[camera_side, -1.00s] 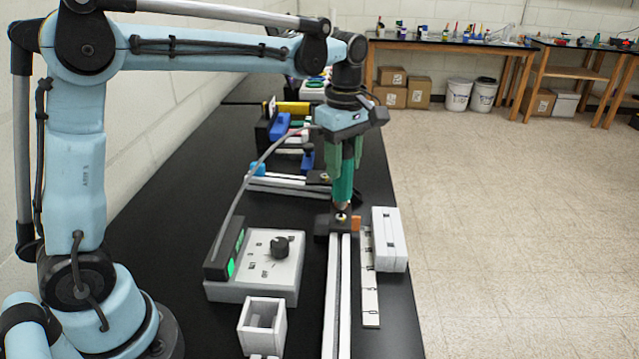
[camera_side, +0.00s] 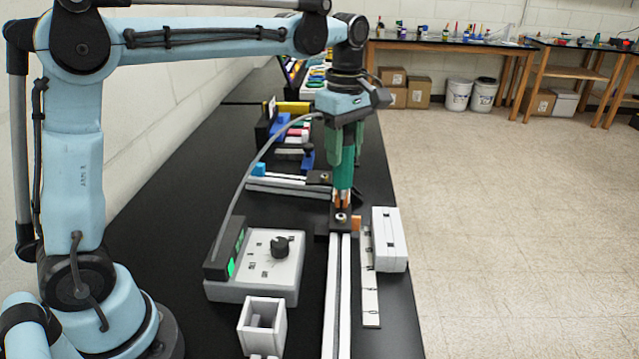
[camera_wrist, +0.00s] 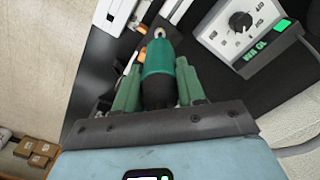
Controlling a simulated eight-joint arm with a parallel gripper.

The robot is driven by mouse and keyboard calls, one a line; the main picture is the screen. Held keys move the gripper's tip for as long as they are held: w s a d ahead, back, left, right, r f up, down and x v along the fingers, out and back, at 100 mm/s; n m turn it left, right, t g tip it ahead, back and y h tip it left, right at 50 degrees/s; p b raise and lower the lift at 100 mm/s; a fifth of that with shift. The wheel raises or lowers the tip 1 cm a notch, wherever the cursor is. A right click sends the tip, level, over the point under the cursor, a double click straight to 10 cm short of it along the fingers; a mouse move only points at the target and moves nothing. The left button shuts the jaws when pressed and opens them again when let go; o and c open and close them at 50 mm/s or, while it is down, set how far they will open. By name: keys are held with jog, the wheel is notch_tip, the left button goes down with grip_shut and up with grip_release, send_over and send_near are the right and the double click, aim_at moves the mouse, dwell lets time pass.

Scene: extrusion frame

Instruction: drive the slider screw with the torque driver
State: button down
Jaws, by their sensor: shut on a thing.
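My gripper (camera_side: 346,158) is shut around the green torque driver (camera_side: 344,178), which points down, roughly upright. The driver also fills the middle of the wrist view (camera_wrist: 158,65), between the two green fingers. Below it in the side view, the dark slider block (camera_side: 324,229) sits on the pale extrusion rail (camera_side: 337,290). The slider screw (camera_side: 341,218) shows as a small round head on top of the block. The driver's lower end is just above or behind the screw; I cannot tell whether they touch. An orange piece (camera_side: 357,224) is at the block's right side.
A controller box with a dial (camera_side: 262,265) stands left of the rail, its cable running to the driver. A white open holder (camera_side: 262,323) is in front of it. A marked strip (camera_side: 370,290) and white block (camera_side: 389,239) lie right of the rail. Another rail assembly (camera_side: 288,185) lies behind.

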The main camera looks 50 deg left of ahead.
aim_at(345, 129)
jog(key=shift+r, duration=0.2)
jog(key=shift+r, duration=1.45)
